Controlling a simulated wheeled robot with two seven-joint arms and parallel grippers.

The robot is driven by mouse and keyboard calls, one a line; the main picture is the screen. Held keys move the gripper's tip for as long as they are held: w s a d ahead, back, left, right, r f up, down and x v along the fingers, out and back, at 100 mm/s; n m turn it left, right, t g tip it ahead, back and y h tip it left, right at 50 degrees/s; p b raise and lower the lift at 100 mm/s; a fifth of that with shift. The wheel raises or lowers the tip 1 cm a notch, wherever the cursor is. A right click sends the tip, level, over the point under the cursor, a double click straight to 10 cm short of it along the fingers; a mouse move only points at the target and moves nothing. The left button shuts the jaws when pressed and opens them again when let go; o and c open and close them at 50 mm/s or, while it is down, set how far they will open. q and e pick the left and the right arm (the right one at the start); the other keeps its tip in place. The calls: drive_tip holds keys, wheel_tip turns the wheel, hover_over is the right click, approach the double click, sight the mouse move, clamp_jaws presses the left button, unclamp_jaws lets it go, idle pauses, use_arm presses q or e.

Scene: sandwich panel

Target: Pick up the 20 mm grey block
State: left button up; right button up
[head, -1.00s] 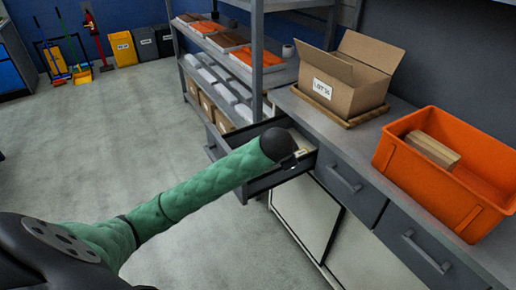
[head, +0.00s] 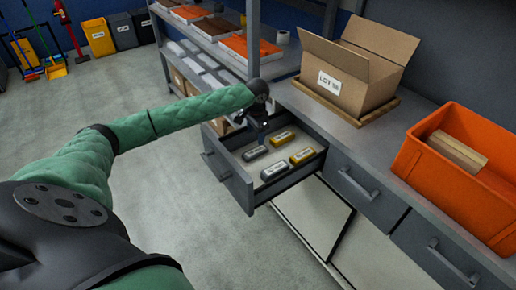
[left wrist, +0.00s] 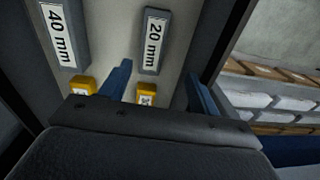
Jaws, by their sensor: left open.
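The 20 mm grey block (left wrist: 153,42) lies in the open drawer (head: 236,180) with its label up. In the head view it is the grey block nearer the shelf rack (head: 255,153). My left gripper (head: 262,134) hangs over the drawer near this block. In the left wrist view its two blue fingers (left wrist: 160,78) are apart with nothing held, and the 20 mm block shows ahead of the fingertips, between their lines. I cannot tell the height between fingers and block. My right gripper is not in view.
The 40 mm grey block (left wrist: 62,35) lies beside it. Two yellow blocks (head: 281,138) (head: 303,155) lie deeper in the drawer. The counter holds a cardboard box (head: 360,70) and an orange crate (head: 455,190). The shelf rack (head: 222,50) stands close beyond the drawer.

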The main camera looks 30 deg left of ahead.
sight(255, 151)
use_arm(q)
drive_tip(key=shift+s+d+f, duration=0.1)
drive_tip(key=shift+s+d, duration=0.05)
drive_tip(key=shift+d, duration=0.15)
drive_tip(key=shift+s+d, duration=0.15)
drive_tip(key=shift+s, duration=0.05)
drive_tip(key=shift+d+f+n, duration=0.1)
drive_tip(key=shift+n, duration=0.2)
drive_tip(key=shift+f, duration=0.85)
drive_tip(key=shift+f+p, duration=0.3)
drive_tip(key=shift+f, duration=0.05)
drive_tip(key=shift+a+f, duration=0.2)
drive_tip(key=shift+f, duration=0.15)
wheel_tip(255, 151, down, 3)
drive_tip(key=shift+a+f+p, duration=0.1)
drive_tip(key=shift+p, duration=0.5)
drive_tip(key=shift+f, duration=0.5)
drive_tip(key=c, duration=1.1)
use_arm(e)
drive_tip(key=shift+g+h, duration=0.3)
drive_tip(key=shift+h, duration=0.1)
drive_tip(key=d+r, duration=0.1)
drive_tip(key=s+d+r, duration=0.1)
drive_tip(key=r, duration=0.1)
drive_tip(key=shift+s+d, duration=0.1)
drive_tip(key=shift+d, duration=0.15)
use_arm(q)
drive_tip(key=shift+r, duration=0.1)
